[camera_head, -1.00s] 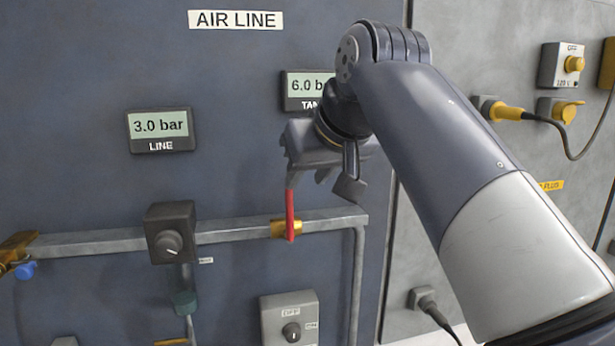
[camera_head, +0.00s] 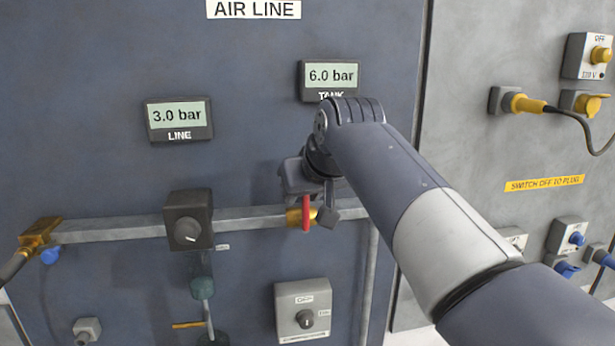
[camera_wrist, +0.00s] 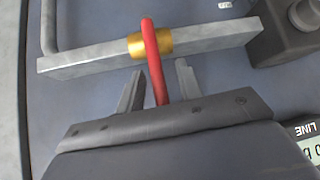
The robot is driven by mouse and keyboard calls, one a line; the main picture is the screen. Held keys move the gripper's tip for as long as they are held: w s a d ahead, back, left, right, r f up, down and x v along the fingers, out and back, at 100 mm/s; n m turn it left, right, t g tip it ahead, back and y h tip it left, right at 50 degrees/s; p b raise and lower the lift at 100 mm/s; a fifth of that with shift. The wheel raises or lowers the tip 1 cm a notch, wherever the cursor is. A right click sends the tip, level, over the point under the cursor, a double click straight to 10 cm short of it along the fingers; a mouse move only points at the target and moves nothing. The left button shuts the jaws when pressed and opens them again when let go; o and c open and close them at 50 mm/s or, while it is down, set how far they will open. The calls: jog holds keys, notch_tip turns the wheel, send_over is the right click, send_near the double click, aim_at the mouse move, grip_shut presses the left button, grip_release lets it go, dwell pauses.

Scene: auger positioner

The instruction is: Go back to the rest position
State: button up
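My gripper (camera_wrist: 158,85) is open, with its two grey fingers apart. In the wrist view, the red valve lever (camera_wrist: 155,65) lies between the fingers, with gaps showing on both sides. The lever sits on a brass valve body (camera_wrist: 136,45) on the grey pipe. In the head view, my gripper (camera_head: 318,205) is at the red lever (camera_head: 306,212) and the brass valve body (camera_head: 293,216). My arm hides part of the panel to the right of the valve. The gripper holds nothing.
The line gauge (camera_head: 178,120) reads 3.0 bar and the tank gauge (camera_head: 330,80) reads 6.0 bar. A dark regulator knob (camera_head: 188,230) and a grey switch box (camera_head: 303,310) stand left of and below the valve. Yellow plug and cable (camera_head: 527,103) are at right.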

dwell(0.5)
jog(key=shift+s+d+r, duration=0.1)
jog(key=shift+d+r, duration=0.05)
jog(key=shift+r, duration=0.05)
jog(key=b+v, duration=0.1)
jog(key=v, duration=0.9)
jog(key=p+x, duration=0.1)
jog(key=x, duration=0.9)
jog(key=shift+f, duration=0.25)
jog(key=shift+w+a, duration=0.2)
jog(key=shift+a, duration=0.1)
jog(key=shift+s+a+n+h, duration=0.2)
jog(key=shift+a+n+h, duration=0.1)
jog(key=shift+h, duration=0.3)
jog(key=shift+r, duration=0.1)
